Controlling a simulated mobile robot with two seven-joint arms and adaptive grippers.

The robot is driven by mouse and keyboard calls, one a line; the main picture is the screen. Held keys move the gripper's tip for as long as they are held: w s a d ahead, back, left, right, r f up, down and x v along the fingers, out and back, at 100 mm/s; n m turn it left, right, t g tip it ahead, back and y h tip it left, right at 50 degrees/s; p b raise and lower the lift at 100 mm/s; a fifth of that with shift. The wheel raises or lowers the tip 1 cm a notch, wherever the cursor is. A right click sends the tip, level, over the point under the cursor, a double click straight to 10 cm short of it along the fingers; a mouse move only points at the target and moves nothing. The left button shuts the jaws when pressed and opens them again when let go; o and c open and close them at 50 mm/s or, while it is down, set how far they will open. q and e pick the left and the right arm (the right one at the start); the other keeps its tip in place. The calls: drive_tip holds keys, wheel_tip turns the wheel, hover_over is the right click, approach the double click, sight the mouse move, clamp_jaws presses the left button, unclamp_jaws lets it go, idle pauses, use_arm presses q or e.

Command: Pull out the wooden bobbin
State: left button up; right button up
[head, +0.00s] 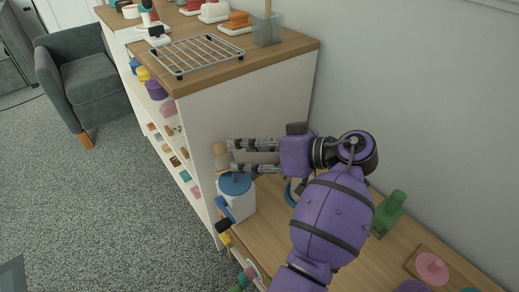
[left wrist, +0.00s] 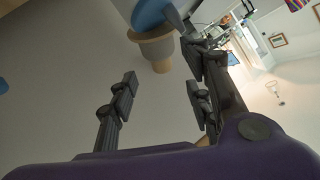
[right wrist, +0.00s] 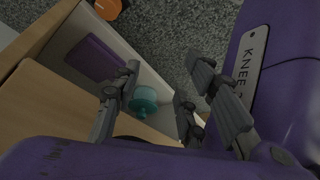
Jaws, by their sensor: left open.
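My right gripper (right wrist: 163,78) is open and empty in the right wrist view. How the bobbin is held at its base is hidden.
A tall shelf unit (head: 260,112) with a wire rack (head: 195,54) on top stands close behind. A green bottle-like object (head: 390,212) and a pink item (head: 431,267) are on the wooden table.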

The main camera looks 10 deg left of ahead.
sight(226, 151)
use_arm(q)
drive_tip(key=b+x, duration=0.1)
drive_tip(key=x, duration=0.4)
drive_tip(key=shift+f, duration=0.1)
drive_tip(key=shift+a+f, duration=0.1)
drive_tip(key=shift+a, duration=0.25)
drive_tip(key=shift+c, duration=0.2)
drive_tip(key=c, duration=1.1)
drive_tip(key=o, duration=0.4)
drive_tip(key=c, duration=0.3)
clamp_jaws()
